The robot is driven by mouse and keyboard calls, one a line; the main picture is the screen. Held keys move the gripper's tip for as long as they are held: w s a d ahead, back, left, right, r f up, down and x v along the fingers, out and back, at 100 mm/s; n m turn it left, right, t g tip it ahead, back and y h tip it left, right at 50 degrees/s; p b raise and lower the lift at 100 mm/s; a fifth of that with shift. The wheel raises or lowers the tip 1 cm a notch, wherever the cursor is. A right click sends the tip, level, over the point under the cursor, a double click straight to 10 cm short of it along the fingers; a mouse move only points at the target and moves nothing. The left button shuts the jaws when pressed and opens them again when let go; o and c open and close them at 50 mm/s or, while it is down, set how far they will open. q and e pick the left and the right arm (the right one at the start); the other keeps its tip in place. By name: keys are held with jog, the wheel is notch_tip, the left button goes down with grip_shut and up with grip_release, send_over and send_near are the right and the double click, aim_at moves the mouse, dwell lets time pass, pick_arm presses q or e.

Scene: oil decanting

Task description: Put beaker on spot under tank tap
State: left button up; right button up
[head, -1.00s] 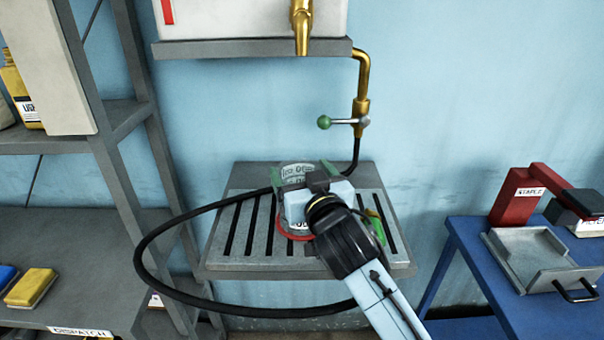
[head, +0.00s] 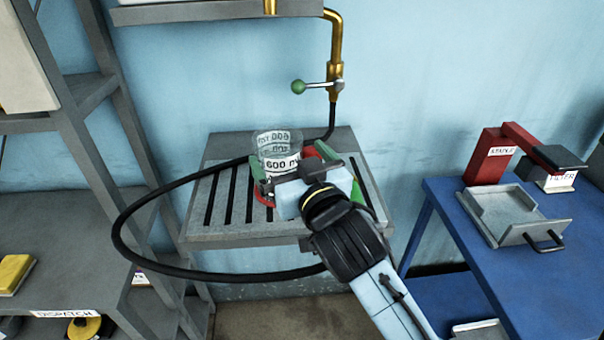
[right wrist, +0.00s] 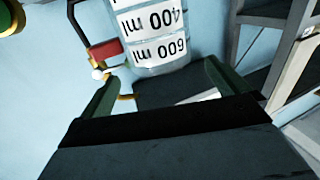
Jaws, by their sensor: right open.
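The clear beaker (head: 277,150), with white "600 ml" labels, stands upright over the slatted drip tray (head: 213,234); its base is hidden behind my right gripper. Part of a red ring spot (head: 263,199) shows on the tray at the beaker's lower left. My right gripper (head: 291,162) is open, with its green fingers in front of and beside the beaker. In the right wrist view the beaker (right wrist: 152,38) shows beyond the open fingers (right wrist: 156,88), apparently clear of them. The tip of the brass tank tap (head: 270,6) shows at the top edge. My left gripper is out of view.
A black hose (head: 118,235) loops in front of the tray. A brass pipe (head: 335,45) with a green-knobbed lever (head: 298,87) is behind.

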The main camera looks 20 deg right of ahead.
jog(key=shift+s+d, duration=0.1)
jog(key=shift+s, duration=2.4)
